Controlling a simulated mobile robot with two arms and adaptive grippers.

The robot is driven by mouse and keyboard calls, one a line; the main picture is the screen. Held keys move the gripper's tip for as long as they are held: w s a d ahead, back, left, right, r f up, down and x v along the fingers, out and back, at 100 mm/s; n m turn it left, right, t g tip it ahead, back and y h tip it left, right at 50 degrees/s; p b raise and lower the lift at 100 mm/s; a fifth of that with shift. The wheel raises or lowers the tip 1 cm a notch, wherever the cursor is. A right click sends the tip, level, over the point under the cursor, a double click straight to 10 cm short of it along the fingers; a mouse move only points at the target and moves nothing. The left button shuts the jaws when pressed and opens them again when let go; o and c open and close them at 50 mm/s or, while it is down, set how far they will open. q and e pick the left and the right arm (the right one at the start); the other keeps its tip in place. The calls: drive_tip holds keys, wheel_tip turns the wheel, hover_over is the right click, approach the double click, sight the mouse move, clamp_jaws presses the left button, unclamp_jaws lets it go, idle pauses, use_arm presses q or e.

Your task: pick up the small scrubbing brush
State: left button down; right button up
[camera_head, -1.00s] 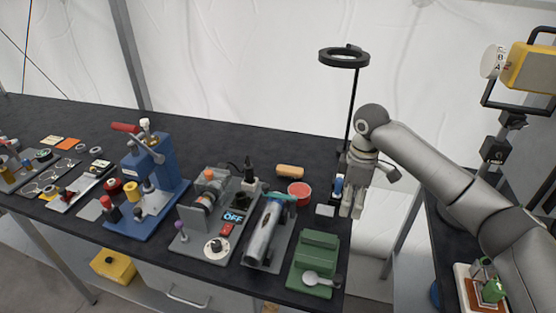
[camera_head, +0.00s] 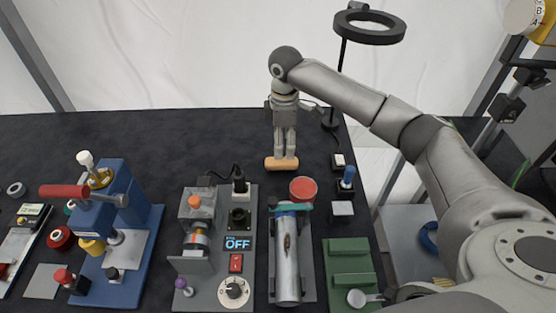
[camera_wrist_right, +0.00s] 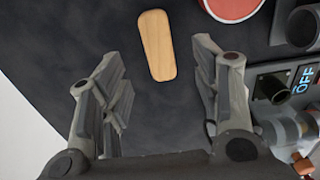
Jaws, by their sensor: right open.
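The small scrubbing brush (camera_head: 282,164) lies on the black table behind the machines, its wooden back facing up. In the right wrist view the brush (camera_wrist_right: 157,45) shows as a rounded wooden block ahead of the fingers, between their lines. My right gripper (camera_head: 285,153) points down over the brush in the head view, its fingers just above or behind it. It is open and empty, with its two fingers (camera_wrist_right: 160,85) wide apart in the wrist view. The bristles are hidden. My left gripper is out of view.
A red round container (camera_head: 303,189) stands close to the brush's right. A metal cylinder device (camera_head: 287,265), a panel marked OFF (camera_head: 238,243) and a blue press (camera_head: 122,225) stand in front. A ring lamp (camera_head: 369,27) rises at the right. The table left of the brush is clear.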

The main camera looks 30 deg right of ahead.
sight(282, 161)
drive_tip(key=shift+f, duration=0.65)
drive_tip(key=shift+w+d+f, duration=0.1)
drive_tip(key=shift+f, duration=0.3)
drive_tip(key=f, duration=0.1)
drive_tip(key=f+p, duration=0.1)
drive_tip(key=shift+w+a+f+p, duration=0.1)
drive_tip(key=shift+a+f+p, duration=0.2)
wheel_tip(282, 161, down, 2)
drive_tip(key=shift+f, duration=0.45)
drive_tip(key=shift+c, duration=0.5)
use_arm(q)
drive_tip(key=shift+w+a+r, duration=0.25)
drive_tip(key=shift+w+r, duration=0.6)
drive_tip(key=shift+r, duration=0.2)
use_arm(e)
drive_tip(key=c, duration=1)
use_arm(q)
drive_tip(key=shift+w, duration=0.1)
